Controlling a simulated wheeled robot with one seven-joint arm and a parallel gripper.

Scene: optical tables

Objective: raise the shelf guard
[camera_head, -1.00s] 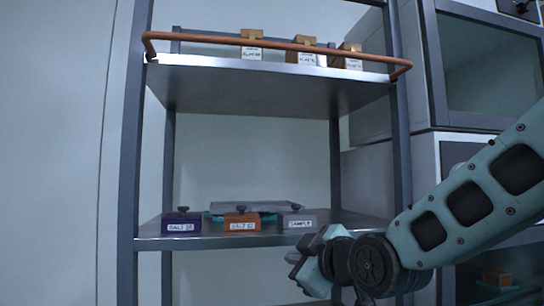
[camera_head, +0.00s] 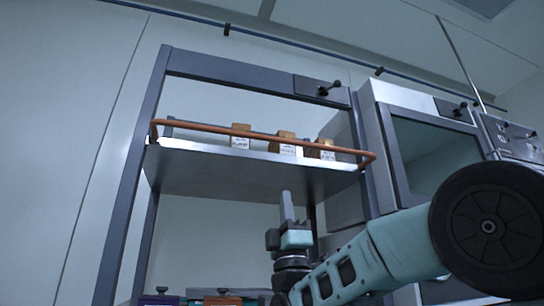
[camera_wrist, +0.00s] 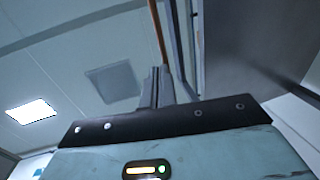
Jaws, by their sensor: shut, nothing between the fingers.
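The shelf guard (camera_head: 262,135) is a copper-coloured bar along the front of the upper shelf (camera_head: 250,155), with a bent end at each side. It runs a little above the shelf's front edge, in front of several labelled blocks. In the wrist view the guard (camera_wrist: 157,30) shows as a thin copper rod beyond the fingertips. My gripper (camera_head: 287,200) is shut and empty, pointing up below the shelf's front edge in the head view. The gripper (camera_wrist: 162,78) also shows in the wrist view; no contact with the guard shows.
Blocks with wooden tops (camera_head: 287,143) stand on the upper shelf behind the guard. A grey rack post (camera_head: 128,180) is at the left, and a glass-fronted cabinet (camera_head: 435,150) at the right. Lower-shelf items (camera_head: 160,299) are at the bottom edge. Wall at left is bare.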

